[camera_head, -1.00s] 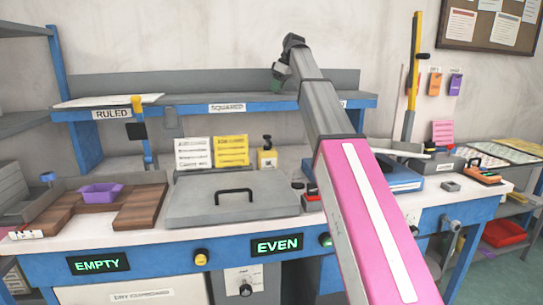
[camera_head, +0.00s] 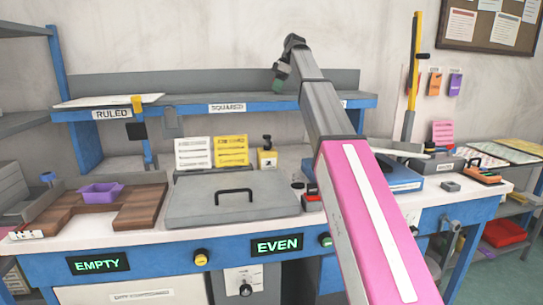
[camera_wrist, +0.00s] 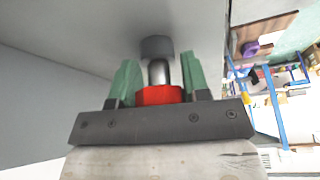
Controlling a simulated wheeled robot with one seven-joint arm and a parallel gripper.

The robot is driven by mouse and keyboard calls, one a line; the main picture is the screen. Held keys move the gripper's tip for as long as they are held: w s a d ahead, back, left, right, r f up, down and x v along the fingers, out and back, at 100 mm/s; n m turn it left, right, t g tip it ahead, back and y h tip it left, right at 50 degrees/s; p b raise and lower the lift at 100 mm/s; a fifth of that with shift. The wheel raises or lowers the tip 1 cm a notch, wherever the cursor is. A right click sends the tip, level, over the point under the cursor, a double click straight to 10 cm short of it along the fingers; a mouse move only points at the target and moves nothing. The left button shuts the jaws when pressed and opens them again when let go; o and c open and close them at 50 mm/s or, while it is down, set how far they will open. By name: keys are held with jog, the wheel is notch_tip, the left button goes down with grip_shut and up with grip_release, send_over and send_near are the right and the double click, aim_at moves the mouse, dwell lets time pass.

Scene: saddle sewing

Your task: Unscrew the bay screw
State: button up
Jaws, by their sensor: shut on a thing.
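My gripper (camera_wrist: 160,82) has its two green fingers close around a part with a red body (camera_wrist: 160,95). A shiny metal shank (camera_wrist: 160,72) rises from it toward a dark grey round cap (camera_wrist: 157,47) against a grey surface. This part seems to be the bay screw, but I cannot tell how far it sits in the surface or its thread. In the head view my gripper (camera_head: 280,77) is high above the bench, in front of the upper shelf's grey back panel, and the held part is not distinguishable there.
Panels read EMPTY (camera_head: 98,264) and EVEN (camera_head: 277,245). A tall yellow post (camera_head: 413,75) stands to the right of my arm.

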jog(key=o, duration=1)
jog(key=shift+r, duration=2.5)
